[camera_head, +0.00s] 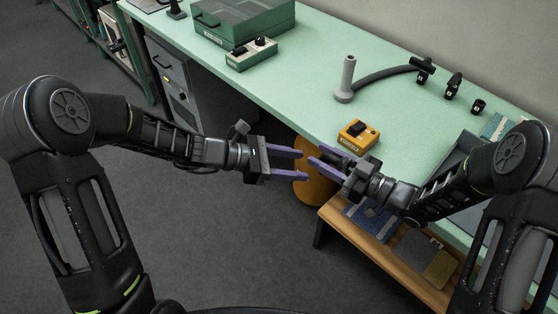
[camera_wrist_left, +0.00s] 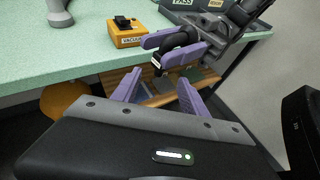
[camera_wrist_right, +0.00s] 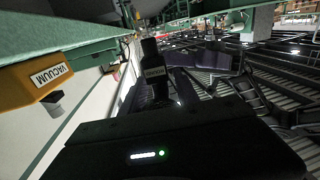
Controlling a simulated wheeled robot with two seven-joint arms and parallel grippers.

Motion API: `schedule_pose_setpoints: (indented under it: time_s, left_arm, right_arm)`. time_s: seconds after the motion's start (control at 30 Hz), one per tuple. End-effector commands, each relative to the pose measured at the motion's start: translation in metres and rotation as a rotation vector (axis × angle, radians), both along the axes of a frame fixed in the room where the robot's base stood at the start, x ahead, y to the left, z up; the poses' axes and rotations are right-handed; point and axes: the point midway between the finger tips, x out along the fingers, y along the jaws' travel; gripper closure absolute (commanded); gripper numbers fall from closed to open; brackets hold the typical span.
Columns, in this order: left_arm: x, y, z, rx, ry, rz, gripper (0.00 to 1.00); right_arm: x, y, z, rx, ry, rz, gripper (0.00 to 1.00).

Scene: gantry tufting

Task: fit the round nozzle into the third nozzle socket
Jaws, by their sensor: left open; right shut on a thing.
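My right gripper (camera_head: 317,155) is shut on a small black piece, which I take to be the round nozzle (camera_head: 339,161). My left gripper (camera_head: 303,165) is open and empty, facing the right gripper closely over the bench's front edge. In the left wrist view the black piece shows between the purple right fingers. Small black holders or nozzles stand along the back of the bench: one (camera_head: 424,68), a second (camera_head: 453,86) and a shorter third (camera_head: 479,106). Their sockets cannot be made out.
A grey upright tube (camera_head: 346,80) with a dark hose stands mid-bench. A yellow vacuum box (camera_head: 358,134) sits near the front edge, close to my right gripper. Green cases (camera_head: 240,22) stand at the far left. A wooden shelf (camera_head: 333,212) lies below. The green bench (camera_head: 300,75) is clear between.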

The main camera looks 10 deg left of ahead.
Motion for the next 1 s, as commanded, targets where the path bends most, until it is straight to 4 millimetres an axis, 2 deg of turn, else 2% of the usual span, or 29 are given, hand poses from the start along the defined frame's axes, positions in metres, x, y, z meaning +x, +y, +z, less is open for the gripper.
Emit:
schedule_pose_setpoints:
  time_s: [0.1, 0.3, 0.47, 0.73, 1.0]
  left_arm:
    - [0.006, -0.021, -0.009, -0.001, 0.001, -0.004, 0.49]
    - [0.015, -0.046, -0.020, 0.000, 0.000, -0.002, 0.49]
    - [0.018, -0.054, -0.023, -0.001, -0.001, -0.001, 0.49]
    - [0.018, -0.055, -0.023, 0.000, -0.001, 0.000, 0.49]
    - [0.018, -0.054, -0.023, 0.000, -0.001, 0.000, 0.70]
  right_arm:
    - [0.000, 0.000, 0.000, 0.000, 0.000, 0.000, 1.00]
    - [0.000, 0.000, 0.000, 0.000, 0.000, 0.000, 1.00]
    - [0.000, 0.000, 0.000, 0.000, 0.000, 0.000, 1.00]
    - [0.000, 0.000, 0.000, 0.000, 0.000, 0.000, 1.00]
    - [0.000, 0.000, 0.000, 0.000, 0.000, 0.000, 1.00]
